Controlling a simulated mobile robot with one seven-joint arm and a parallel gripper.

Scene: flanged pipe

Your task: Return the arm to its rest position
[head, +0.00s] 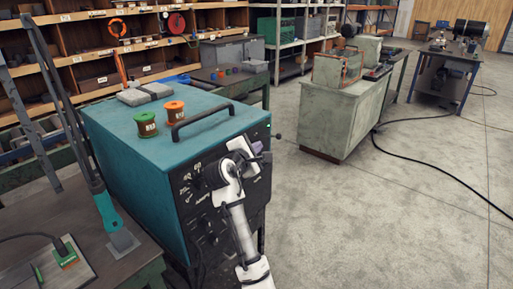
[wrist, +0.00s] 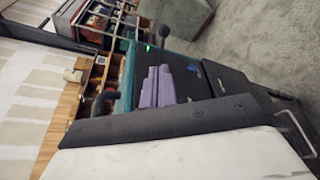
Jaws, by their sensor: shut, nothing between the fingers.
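My white arm rises from the bottom of the head view in front of the teal machine (head: 150,130). My gripper (head: 258,147) is at the machine's right front corner, near the dark control panel, partly hidden by my own wrist. In the wrist view its purple fingers (wrist: 157,86) are together with nothing between them. I cannot tell the exact gap between the gripper and the panel.
The machine carries a black handle (head: 203,118), a green-flanged spool (head: 146,124) and an orange-flanged spool (head: 174,111). A workbench (head: 125,265) stands at left. A pale cabinet (head: 340,115) stands beyond. Concrete floor (head: 400,220) is open at right, crossed by a black cable (head: 425,170).

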